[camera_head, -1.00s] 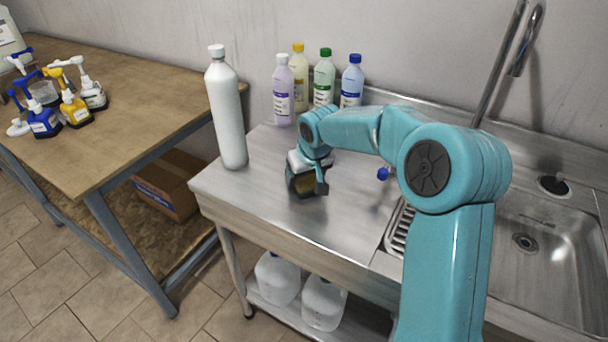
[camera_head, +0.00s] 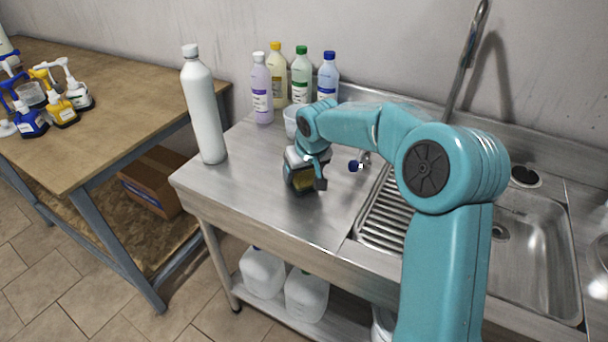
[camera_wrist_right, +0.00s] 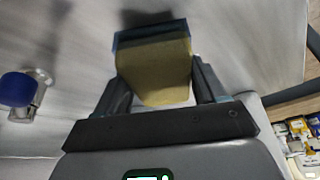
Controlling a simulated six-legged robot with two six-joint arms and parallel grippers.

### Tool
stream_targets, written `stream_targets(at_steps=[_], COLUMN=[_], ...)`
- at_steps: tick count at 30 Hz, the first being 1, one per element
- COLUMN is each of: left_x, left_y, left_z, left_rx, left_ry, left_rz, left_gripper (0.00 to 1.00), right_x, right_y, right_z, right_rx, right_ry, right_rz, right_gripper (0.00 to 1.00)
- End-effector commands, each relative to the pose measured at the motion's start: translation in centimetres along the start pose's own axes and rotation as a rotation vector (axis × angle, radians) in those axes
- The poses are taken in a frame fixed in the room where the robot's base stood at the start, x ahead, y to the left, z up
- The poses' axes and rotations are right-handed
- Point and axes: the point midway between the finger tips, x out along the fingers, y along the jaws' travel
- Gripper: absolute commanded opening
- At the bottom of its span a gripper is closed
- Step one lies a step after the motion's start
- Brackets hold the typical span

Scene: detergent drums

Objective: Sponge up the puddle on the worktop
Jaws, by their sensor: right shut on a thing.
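My right gripper (camera_head: 305,176) is over the steel worktop (camera_head: 250,185). It is shut on a sponge (camera_wrist_right: 155,72), yellow with a blue-grey layer at its far side. In the wrist view the sponge sits between the two dark fingers. I cannot make out a puddle on the shiny metal. My left gripper is not in view.
A tall white bottle (camera_head: 203,110) stands left of the gripper. Several capped bottles (camera_head: 300,76) and a pale tub (camera_head: 291,122) stand behind it. A blue-knobbed fitting (camera_head: 357,165) is close on the right, before the ribbed drainer (camera_head: 385,215) and sink (camera_head: 535,250). The front worktop is clear.

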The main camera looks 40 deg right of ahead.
Motion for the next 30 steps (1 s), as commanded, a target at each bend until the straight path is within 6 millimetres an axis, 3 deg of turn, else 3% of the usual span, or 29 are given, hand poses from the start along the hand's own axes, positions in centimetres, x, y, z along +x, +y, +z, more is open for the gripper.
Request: stream_targets(at_steps=[7, 18, 30], left_x=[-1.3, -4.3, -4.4], left_y=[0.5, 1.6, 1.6], left_z=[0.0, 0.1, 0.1], left_rx=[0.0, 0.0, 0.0], left_ry=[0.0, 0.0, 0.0], left_rz=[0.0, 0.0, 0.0], left_gripper=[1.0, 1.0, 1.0], right_x=[-1.6, -5.7, -6.0], right_y=[-0.1, -0.1, -0.1], right_z=[-0.7, -2.0, -1.9], right_rx=[-0.002, -0.005, -0.006], right_ry=[0.0, 0.0, 0.0], right_rz=[-0.001, -0.002, -0.002], right_gripper=[0.46, 0.46, 0.46])
